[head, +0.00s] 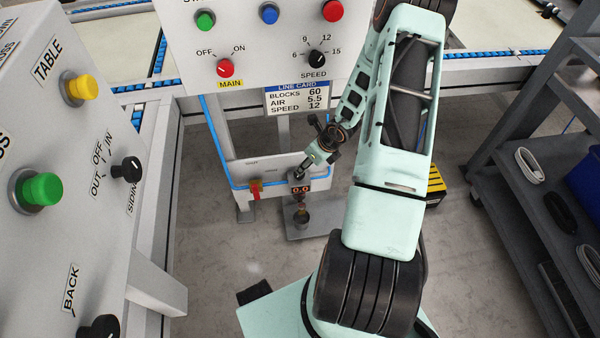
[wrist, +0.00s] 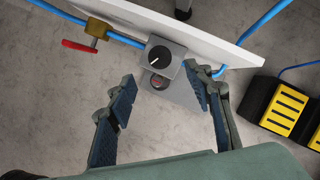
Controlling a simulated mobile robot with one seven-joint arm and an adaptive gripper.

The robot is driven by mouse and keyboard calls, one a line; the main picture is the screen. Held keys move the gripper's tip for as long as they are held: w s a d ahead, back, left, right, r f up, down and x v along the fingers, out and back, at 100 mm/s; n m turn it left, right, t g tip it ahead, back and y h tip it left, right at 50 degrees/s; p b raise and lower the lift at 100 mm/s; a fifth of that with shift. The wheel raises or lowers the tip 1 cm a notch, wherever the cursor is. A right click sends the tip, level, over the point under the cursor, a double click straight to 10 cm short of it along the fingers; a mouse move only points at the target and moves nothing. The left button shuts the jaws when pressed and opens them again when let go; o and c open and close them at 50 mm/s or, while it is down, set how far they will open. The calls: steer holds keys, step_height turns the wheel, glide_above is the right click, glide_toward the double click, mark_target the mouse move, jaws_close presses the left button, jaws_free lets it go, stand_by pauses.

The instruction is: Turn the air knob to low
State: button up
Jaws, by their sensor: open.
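The air knob (wrist: 160,54) is a round black knob with a white pointer on a grey square block, seen from above in the wrist view. Its pointer aims toward the lower left; no scale is readable. In the head view, a small display (head: 300,190) at the regulator reads 0.0, and my gripper hides much of the knob. My gripper (wrist: 160,80) is open and empty. Its fingers stand apart to the left and right in the wrist view, with the knob beyond the tips in the gap. In the head view, my gripper (head: 304,168) is just above the regulator.
A valve with a red handle (head: 256,190) sits left of the regulator. The line card (head: 297,97) reads AIR 5.5. Blue hose (wrist: 248,38) runs along the white panel. A yellow-and-black box (wrist: 285,108) is on the floor at right. A button console (head: 60,160) stands at left.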

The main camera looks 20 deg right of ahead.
steer(key=b+x, duration=0.3)
steer(key=x, duration=0.6)
steer(key=shift+c, duration=0.4)
steer(key=c, duration=1.1)
